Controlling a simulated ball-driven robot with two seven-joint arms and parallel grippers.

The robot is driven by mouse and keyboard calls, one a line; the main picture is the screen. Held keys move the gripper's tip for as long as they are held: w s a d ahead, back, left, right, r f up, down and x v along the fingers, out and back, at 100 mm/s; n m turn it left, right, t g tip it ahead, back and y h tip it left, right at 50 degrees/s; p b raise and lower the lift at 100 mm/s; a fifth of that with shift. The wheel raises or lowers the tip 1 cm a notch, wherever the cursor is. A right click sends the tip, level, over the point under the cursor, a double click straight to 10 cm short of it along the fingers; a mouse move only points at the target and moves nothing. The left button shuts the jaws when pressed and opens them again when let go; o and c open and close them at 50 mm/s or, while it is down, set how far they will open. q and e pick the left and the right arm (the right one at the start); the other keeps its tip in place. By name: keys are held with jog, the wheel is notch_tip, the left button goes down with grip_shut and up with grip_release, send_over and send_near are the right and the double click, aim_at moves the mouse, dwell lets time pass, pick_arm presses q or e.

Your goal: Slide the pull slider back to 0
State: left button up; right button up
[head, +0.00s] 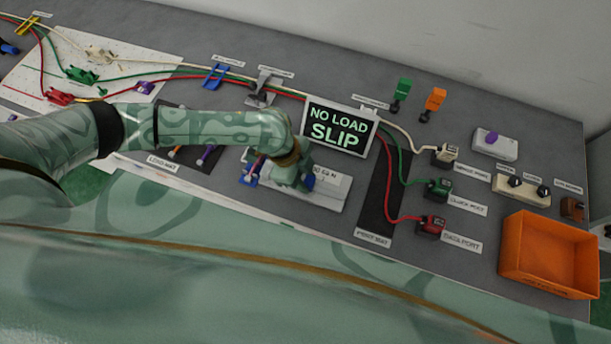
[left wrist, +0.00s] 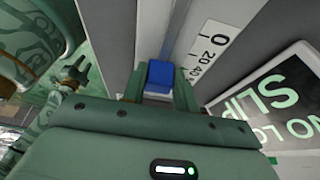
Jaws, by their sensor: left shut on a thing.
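The pull slider is a pale plate (head: 325,200) with a scale strip, lying at the middle front of the bench. Its blue knob (left wrist: 160,74) sits between the fingers of my left gripper (left wrist: 162,88), which is shut on it. In the head view my left gripper (head: 303,182) is over the plate and mostly hides the knob. In the left wrist view the scale strip (left wrist: 207,52) reads 0, 20, 40 beside a straight slot; the 0 lies farther up the picture than the knob. My right gripper (left wrist: 76,72) shows small at the left there, its fingers apart and empty.
A sign reading NO LOAD SLIP (head: 340,128) stands close behind the slider. A dark mat (head: 378,195) with cables and ports is to its right. An orange bin (head: 548,255) is at the far right. A blue clip (head: 249,174) is just left of the slider.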

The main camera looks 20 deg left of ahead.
pick_arm(q)
jog(key=a+p, duration=0.1)
jog(key=a, duration=0.4)
jog(key=shift+w+a, duration=0.15)
jog(key=shift+a, duration=0.25)
jog(key=o, duration=0.8)
jog(key=shift+o, duration=0.2)
jog(key=shift+r, duration=0.2)
jog(key=p+v, duration=0.3)
jog(key=v, duration=1.3)
jog(key=shift+f, duration=0.1)
